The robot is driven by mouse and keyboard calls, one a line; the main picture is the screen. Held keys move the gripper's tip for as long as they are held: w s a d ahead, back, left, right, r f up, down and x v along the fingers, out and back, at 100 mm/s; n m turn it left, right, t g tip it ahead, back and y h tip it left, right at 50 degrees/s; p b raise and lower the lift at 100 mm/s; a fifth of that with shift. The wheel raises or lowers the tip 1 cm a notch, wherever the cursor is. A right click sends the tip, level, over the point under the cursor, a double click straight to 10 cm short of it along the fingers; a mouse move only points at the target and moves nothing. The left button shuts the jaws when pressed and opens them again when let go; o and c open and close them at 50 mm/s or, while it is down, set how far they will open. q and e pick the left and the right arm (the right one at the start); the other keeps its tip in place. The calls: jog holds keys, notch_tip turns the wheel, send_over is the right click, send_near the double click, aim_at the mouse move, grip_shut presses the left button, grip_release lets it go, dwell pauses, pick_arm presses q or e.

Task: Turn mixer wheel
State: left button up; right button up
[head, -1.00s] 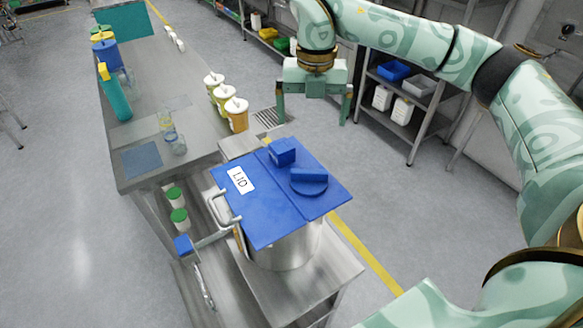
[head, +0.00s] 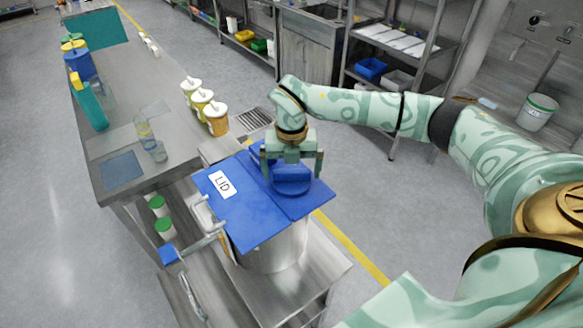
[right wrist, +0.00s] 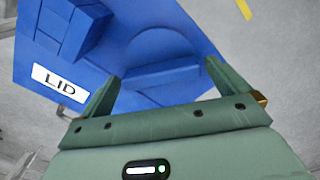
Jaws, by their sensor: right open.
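The mixer wheel (head: 291,186) is a round blue disc with a raised bar across it, on top of the blue lid (head: 245,212) of a steel vessel (head: 275,250). In the right wrist view the wheel (right wrist: 160,72) lies ahead, between the fingers. My right gripper (head: 292,172) is open and empty, pointing down, with its fingers to either side of the wheel. I cannot tell whether they touch it. The gripper hides part of the wheel and part of a blue block beside it (right wrist: 75,25). My left gripper is not in view.
A lid handle (head: 203,215) and a blue-ended lever (head: 170,254) are at the vessel's left. White-lidded yellow pots (head: 215,118) stand on the bench (head: 120,190) behind left. Shelves (head: 400,85) stand at the back right. Floor to the right is clear.

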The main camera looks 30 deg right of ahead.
jog(key=c, duration=0.9)
jog(key=shift+o, duration=0.2)
jog(key=shift+r, duration=0.1)
